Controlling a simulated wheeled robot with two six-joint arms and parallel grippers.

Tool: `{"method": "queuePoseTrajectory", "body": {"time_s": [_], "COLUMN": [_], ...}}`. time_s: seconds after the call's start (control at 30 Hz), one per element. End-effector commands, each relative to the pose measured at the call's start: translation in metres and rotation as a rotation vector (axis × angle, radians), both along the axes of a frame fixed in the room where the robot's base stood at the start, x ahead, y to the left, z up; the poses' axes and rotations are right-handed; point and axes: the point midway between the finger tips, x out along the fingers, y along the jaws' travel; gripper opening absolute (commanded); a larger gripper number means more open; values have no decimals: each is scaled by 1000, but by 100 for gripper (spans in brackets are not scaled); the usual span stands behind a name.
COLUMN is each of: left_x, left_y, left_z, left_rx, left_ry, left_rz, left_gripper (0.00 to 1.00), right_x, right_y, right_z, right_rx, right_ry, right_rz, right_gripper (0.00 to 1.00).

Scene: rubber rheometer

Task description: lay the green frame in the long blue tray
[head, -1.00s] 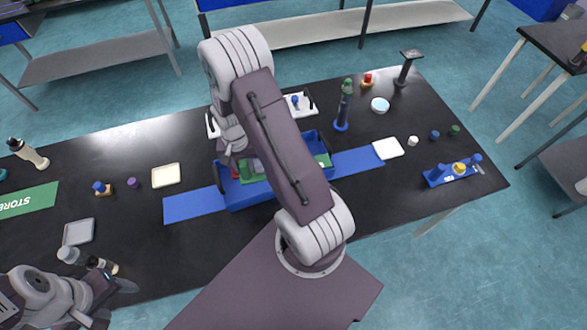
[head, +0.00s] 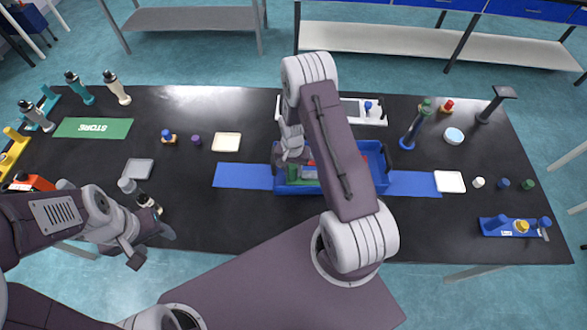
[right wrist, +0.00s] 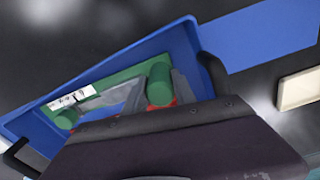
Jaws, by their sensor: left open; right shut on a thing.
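The long blue tray (head: 378,150) stands at the middle of the black table, partly hidden by my right arm. The green frame (head: 305,182) shows inside the tray's outline, at its left part. In the right wrist view the frame (right wrist: 100,88) has a white label and upright green posts, and lies along one wall of the tray (right wrist: 183,42). My right gripper (right wrist: 160,88) is shut on a post of the frame. Whether the frame touches the tray floor is unclear. My left gripper (head: 152,248) is open and empty at the table's front left.
A blue mat (head: 240,176) runs under the tray. A white rack (head: 365,108) is close behind.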

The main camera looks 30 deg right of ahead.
Motion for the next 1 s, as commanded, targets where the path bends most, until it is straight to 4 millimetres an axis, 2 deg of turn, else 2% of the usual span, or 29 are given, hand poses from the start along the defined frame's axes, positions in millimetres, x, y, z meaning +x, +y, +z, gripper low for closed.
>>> {"method": "queuePoseTrajectory", "body": {"time_s": [0.27,0.3,0.37,0.63,0.77,0.87,1.0], "left_x": [0,0,0,0,0,0,0], "left_y": [0,0,0,0,0,0,0], "left_z": [0,0,0,0,-2,-5,-11], "left_rx": [0,0,0,0,0,0,0], "left_ry": [0,0,0,0,0,0,0], "left_rz": [0,0,0,0,0,0,0], "left_gripper": [57,57,57,57,57,57,57], "right_x": [1,1,1,0,1,2,2], "right_y": [0,0,0,0,0,0,0], "right_z": [-3,-4,-3,-3,4,20,52], "right_rx": [-1,-1,-1,-1,0,-2,-2], "right_ry": [-2,-2,-2,-2,-4,-7,-8], "right_rz": [0,0,0,0,0,0,0], "right_gripper": [0,38,54,54,54,54,54]}}
